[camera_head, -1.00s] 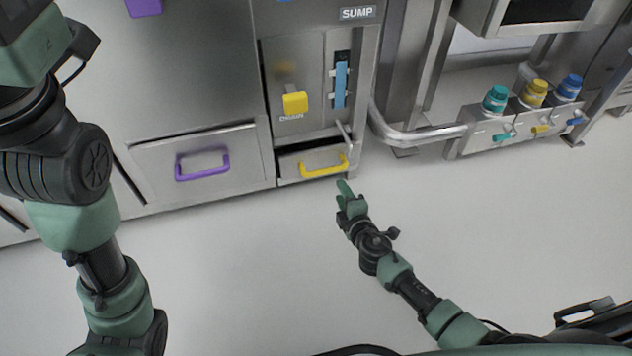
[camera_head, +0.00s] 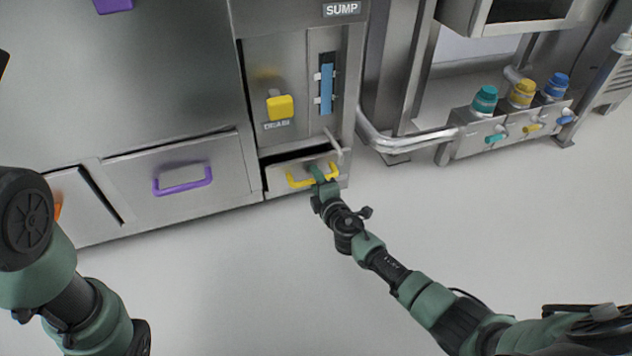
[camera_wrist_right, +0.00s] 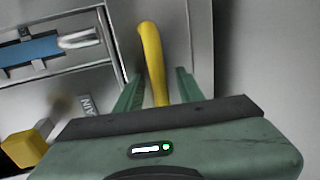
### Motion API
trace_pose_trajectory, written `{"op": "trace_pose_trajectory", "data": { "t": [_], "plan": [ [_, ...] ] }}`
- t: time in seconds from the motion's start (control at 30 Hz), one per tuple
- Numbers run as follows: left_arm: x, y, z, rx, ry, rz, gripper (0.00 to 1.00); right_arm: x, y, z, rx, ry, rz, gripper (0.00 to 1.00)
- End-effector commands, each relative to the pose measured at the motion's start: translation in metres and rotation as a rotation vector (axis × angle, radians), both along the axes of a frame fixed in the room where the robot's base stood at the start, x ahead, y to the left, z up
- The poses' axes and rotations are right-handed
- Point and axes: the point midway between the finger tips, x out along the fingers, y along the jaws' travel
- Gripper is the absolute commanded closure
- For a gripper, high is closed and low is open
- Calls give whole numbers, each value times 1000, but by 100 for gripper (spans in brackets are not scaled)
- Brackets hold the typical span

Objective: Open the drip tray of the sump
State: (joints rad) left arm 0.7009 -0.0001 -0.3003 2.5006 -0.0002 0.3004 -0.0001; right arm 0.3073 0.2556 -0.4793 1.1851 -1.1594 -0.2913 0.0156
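The sump's drip tray (camera_head: 278,181) is the low metal drawer front with a yellow handle (camera_head: 297,182), below the SUMP label (camera_head: 342,9) in the head view. A dark gap shows above its front. My right gripper (camera_head: 317,174) is at the handle and hides part of it. In the right wrist view the yellow handle (camera_wrist_right: 151,48) runs between the two green fingers of my right gripper (camera_wrist_right: 158,78). The fingers are open, with space visible on both sides of the handle. My left arm shows at the lower left of the head view, but its gripper is out of frame.
A drawer with a purple handle (camera_head: 183,181) is to the left of the tray. Above the tray are a yellow drain knob (camera_head: 280,108) and a blue gauge (camera_head: 326,88). A metal pipe (camera_head: 408,143) bends out on the right. The floor in front is clear.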

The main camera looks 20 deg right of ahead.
Motion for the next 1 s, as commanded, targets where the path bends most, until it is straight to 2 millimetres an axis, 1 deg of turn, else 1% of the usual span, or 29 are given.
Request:
{"op": "trace_pose_trajectory", "data": {
  "t": [0.13, 0.17, 0.2, 0.27, 0.3, 1.0],
  "plan": [
    [0, 0, 0, 0, 0, 0, 100, 0, 0, 0, 1, 0, 1, 62],
    [0, 0, 0, 0, 0, 0, 100, 0, 0, 0, 1, 0, 1, 68],
    [0, 0, 0, 1, 0, 0, 100, 0, 0, 0, 1, 0, 0, 79],
    [0, 0, 0, 1, 0, 0, 100, 0, 0, 0, 1, 0, 1, 95],
    [0, 0, 0, 1, 0, 0, 100, 0, 0, 0, 1, 0, 0, 100],
    [0, 0, 0, 1, 1, 1, 100, -1, 0, 0, 1, 1, 1, 100]
  ]
}}
